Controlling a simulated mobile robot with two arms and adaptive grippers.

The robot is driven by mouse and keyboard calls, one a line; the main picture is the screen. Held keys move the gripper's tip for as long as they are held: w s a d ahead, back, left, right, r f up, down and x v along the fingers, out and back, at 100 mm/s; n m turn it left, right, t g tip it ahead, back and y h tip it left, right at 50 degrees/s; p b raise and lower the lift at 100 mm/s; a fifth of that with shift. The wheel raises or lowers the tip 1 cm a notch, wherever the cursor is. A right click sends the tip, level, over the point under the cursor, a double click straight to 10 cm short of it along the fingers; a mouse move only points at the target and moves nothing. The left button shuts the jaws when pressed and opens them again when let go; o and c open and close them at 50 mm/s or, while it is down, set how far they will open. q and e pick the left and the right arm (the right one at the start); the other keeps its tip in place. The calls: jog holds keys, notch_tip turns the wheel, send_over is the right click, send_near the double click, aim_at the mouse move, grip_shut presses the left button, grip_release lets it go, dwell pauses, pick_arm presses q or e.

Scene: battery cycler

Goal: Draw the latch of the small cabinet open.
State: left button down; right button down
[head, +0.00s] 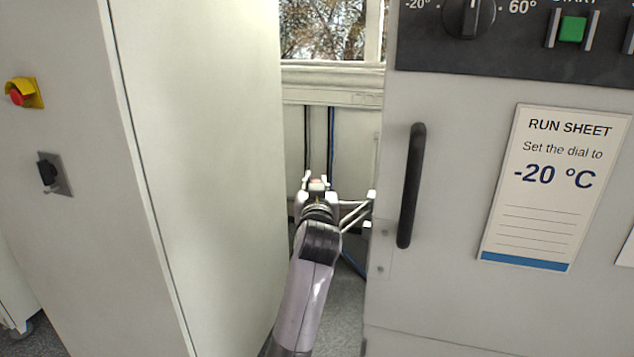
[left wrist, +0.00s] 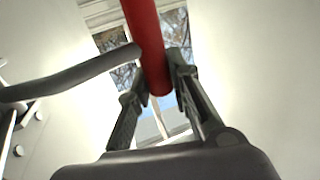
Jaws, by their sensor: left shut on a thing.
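The small cabinet (head: 450,290) is the pale grey unit at the right of the head view, with a black vertical door handle (head: 411,185). My left gripper (head: 317,182) is in the gap at its left side. In the left wrist view the gripper (left wrist: 158,88) is shut on a red round grip, which appears to be the latch's (left wrist: 143,35). A dark bar (left wrist: 75,78) runs from the left toward the red grip; I cannot tell if they join. In the head view the red grip is mostly hidden by the gripper. My right gripper is out of view.
A tall pale cabinet (head: 205,150) stands close on the left, with a red and yellow stop button (head: 18,95). The gap is narrow, with hanging cables (head: 331,140) and a window (head: 330,30) behind. A run sheet (head: 553,190) is on the small cabinet.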

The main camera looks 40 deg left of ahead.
pick_arm(q)
jog(key=shift+d, duration=0.1)
jog(key=c, duration=1.4)
grip_release()
jog(key=shift+c, duration=0.2)
jog(key=v, duration=1.2)
